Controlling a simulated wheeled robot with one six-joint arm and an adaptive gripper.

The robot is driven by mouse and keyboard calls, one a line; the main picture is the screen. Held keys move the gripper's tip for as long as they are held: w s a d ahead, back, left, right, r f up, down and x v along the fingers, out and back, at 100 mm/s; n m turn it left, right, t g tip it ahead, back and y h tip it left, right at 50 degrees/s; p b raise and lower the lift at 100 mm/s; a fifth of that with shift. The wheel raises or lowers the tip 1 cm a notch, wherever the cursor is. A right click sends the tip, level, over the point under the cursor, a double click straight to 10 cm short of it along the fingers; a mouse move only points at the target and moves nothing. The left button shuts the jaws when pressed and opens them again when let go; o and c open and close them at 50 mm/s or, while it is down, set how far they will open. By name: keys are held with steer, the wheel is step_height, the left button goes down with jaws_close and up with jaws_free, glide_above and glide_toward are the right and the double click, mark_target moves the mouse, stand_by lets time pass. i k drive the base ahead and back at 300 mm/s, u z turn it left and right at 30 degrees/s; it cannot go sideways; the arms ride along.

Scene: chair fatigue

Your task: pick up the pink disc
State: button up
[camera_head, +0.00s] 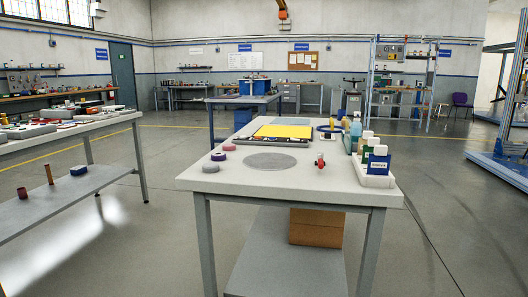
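Three small discs sit in a slanting row near the left edge of the white-topped table (330,184). The farthest disc (229,147) looks pinkish-mauve, the middle disc (218,156) looks purple, and the nearest disc (210,168) looks greyish. They are small in this view, so the exact shades are hard to tell; the farthest looks most like the pink disc. The discs lie flat. My gripper is not in view.
A round grey mat (270,161) lies right of the discs. A yellow sheet (283,131), a red item (320,162) and a white tray (374,180) of bottles share the table. A workbench (70,128) stands left; open floor (160,220) lies between.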

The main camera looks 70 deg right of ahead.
mark_target(227, 147)
steer(key=k, duration=0.25)
steer(key=z, duration=0.9)
